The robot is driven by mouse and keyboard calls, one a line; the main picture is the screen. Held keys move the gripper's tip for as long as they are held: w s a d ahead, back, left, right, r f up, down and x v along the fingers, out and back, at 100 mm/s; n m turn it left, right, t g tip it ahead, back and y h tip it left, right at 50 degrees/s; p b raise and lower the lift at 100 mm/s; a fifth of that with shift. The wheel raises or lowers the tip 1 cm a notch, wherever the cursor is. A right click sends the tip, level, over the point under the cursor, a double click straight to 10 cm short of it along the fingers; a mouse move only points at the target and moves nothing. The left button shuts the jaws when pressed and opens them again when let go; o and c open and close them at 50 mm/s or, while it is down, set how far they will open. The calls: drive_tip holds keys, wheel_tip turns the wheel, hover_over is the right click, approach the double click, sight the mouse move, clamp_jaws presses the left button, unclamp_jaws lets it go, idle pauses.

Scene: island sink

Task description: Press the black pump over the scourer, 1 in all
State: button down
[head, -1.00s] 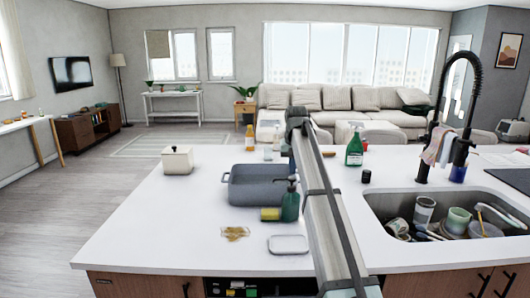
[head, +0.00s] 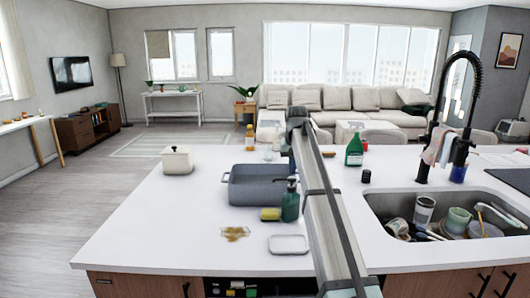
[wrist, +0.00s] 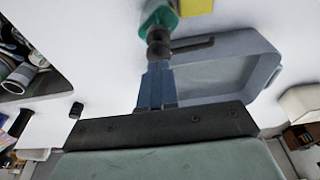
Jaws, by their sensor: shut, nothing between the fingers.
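The green soap bottle with the black pump (head: 290,205) stands upright on the white counter, just left of my arm. In the wrist view its black pump (wrist: 158,46) shows with the nozzle pointing right, and part of the green bottle shows above it. The yellow scourer (head: 270,214) lies on the counter left of the bottle, near the grey tub; its edge shows in the wrist view (wrist: 198,6). My gripper (wrist: 158,66) is shut and empty, its fingertips at the pump head in the picture; I cannot tell whether they touch. In the head view my gripper is not clearly visible.
A grey tub (head: 232,192) stands behind the scourer. A green spray bottle (head: 354,151) and a sink (head: 372,212) full of dishes are to the right. The left counter is mostly clear.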

sight(292, 178)
drive_tip(key=shift+f, duration=0.4)
idle(0.5)
drive_tip(key=shift+f, duration=1.1)
drive_tip(key=shift+r, duration=1.45)
wheel_tip(292, 178, up, 6)
idle(0.6)
